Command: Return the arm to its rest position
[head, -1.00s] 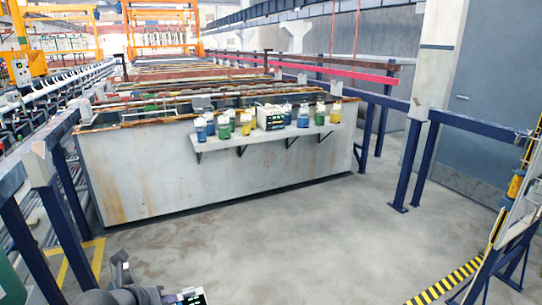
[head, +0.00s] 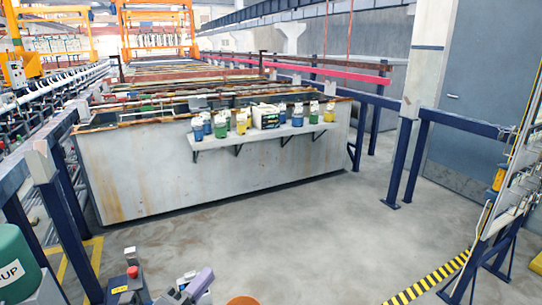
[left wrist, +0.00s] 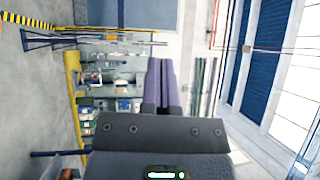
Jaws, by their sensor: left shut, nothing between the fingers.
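My left gripper (head: 203,281) shows at the bottom edge of the head view, low over the floor side, with its purple fingers pointing up and right. In the left wrist view its two purple fingers (left wrist: 160,83) lie side by side, shut, with nothing between them. The rest of my left arm is mostly cut off by the frame. My right gripper is in neither view.
A grey tank (head: 130,170) with a shelf (head: 225,141) of several coloured bottles stands ahead. A green drum (head: 15,262) is at lower left, and a red button (head: 131,271) at the bottom. Blue rails flank open floor (head: 320,220).

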